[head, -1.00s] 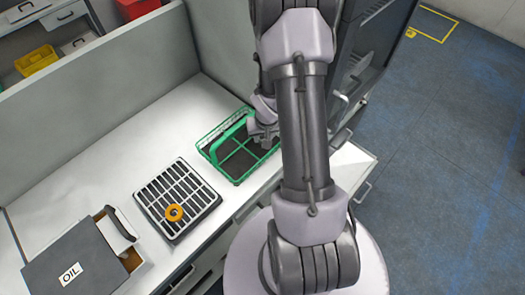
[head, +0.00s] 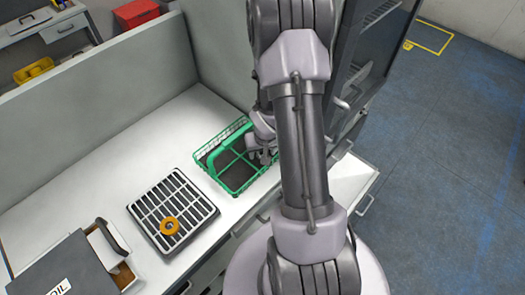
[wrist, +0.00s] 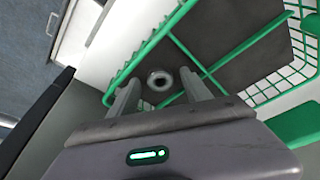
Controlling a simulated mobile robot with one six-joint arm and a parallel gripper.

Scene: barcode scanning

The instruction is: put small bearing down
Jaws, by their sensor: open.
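The small bearing (wrist: 160,80) is a small grey ring with a dark hole. In the wrist view it sits in a compartment of the green wire basket (wrist: 268,92), over its dark bottom. My gripper (wrist: 160,88) is open, with one finger on each side of the bearing and visible gaps between. In the head view my gripper (head: 263,155) is at the right part of the green basket (head: 213,171), and the bearing is hidden there.
A black tray with a white grid (head: 150,218) holds an orange ring (head: 169,226), left of the basket. An OIL box (head: 70,265) with an open drawer stands at the lower left. A grey partition (head: 110,100) backs the white bench.

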